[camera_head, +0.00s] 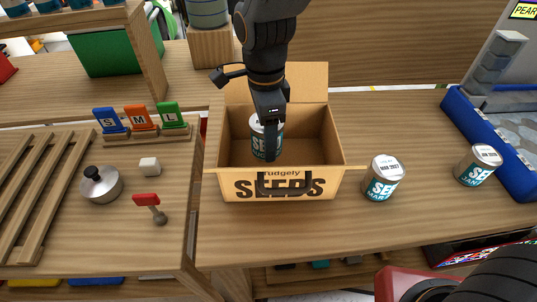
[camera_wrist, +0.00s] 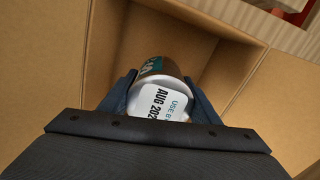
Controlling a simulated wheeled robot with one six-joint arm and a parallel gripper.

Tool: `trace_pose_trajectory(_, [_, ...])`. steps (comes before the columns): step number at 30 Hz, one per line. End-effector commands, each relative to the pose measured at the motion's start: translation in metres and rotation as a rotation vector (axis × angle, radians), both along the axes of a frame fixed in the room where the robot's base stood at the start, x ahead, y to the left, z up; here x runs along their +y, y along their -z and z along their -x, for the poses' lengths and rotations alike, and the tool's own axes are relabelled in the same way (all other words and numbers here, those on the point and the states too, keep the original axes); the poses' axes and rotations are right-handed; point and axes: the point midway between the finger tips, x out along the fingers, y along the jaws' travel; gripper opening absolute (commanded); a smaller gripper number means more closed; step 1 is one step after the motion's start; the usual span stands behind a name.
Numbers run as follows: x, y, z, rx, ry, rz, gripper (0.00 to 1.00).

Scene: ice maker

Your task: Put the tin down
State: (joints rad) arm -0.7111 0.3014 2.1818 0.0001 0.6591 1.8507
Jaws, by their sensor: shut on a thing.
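My gripper (camera_head: 268,125) is shut on a tin (camera_head: 257,143) with a teal and white label, inside an open cardboard box marked "SEEDS" (camera_head: 232,186). In the wrist view, the tin (camera_wrist: 160,100) sits between the two fingers (camera_wrist: 160,98), and its white lid reads "USE BY AUG" with the year partly hidden. The tin looks upright in the head view. I cannot tell whether it touches the box floor. The cardboard walls (camera_wrist: 115,50) surround it in the wrist view.
Two similar tins stand right of the box, one close (camera_head: 383,178) and one farther right (camera_head: 478,165) beside a blue rack (camera_head: 490,140). On the left are S, M, L blocks (camera_head: 141,117), a lidded pot (camera_head: 101,184) and a wooden slatted rack (camera_head: 40,185). The table front is clear.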

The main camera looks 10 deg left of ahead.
Motion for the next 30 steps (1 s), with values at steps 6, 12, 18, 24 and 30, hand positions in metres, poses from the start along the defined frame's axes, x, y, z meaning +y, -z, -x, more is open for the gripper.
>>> trace_pose_trajectory(6, [-0.001, 0.021, 0.000, 0.001, 0.001, 0.002, 0.27])
trace_pose_trajectory(12, [0.000, 0.049, 0.001, 0.002, -0.001, 0.002, 0.27])
trace_pose_trajectory(18, [0.001, 0.060, 0.000, -0.001, -0.002, 0.000, 0.27])
trace_pose_trajectory(24, [0.001, 0.060, 0.001, -0.001, -0.002, 0.000, 0.27])
trace_pose_trajectory(30, [0.001, 0.062, 0.001, -0.001, -0.002, 0.000, 0.72])
